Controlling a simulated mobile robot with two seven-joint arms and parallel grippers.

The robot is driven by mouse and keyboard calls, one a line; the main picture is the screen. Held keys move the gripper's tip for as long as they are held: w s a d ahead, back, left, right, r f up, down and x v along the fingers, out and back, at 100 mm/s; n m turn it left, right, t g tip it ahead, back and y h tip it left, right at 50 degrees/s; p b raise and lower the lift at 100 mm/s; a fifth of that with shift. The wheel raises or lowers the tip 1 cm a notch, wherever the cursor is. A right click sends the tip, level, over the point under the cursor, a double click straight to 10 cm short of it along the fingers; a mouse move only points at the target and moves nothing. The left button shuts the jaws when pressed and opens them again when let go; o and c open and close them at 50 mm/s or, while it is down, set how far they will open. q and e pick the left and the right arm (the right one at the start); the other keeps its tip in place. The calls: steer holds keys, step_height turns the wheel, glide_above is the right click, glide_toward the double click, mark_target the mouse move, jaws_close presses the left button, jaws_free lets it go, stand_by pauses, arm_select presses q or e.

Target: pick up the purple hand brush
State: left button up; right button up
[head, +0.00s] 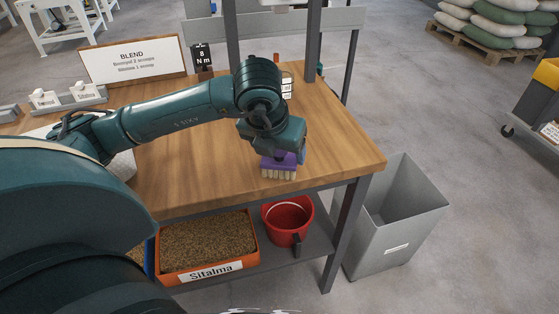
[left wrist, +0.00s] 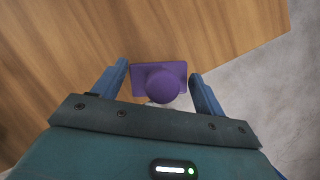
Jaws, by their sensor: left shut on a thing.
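The purple hand brush (head: 279,160) is at the front right part of the wooden worktop, with its pale bristles pointing down. My left gripper (head: 285,155) is above it with its fingers on the brush. In the left wrist view the brush (left wrist: 160,83), with a round purple knob, sits between the two blue fingers of the left gripper (left wrist: 160,72). The gripper is shut on it. I cannot tell whether the bristles touch the worktop. My right gripper is not in view.
The wooden worktop (head: 340,150) is clear around the brush. A BLEND sign (head: 132,60) stands at its back left. Below are an orange Sitalma bin (head: 210,270) and a red bucket (head: 284,225). A grey waste bin (head: 395,225) stands right of the table.

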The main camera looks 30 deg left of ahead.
arm_select(q)
step_height(320, 180, up, 10)
steer(key=shift+r+p, duration=0.1)
steer(key=shift+p, duration=0.2)
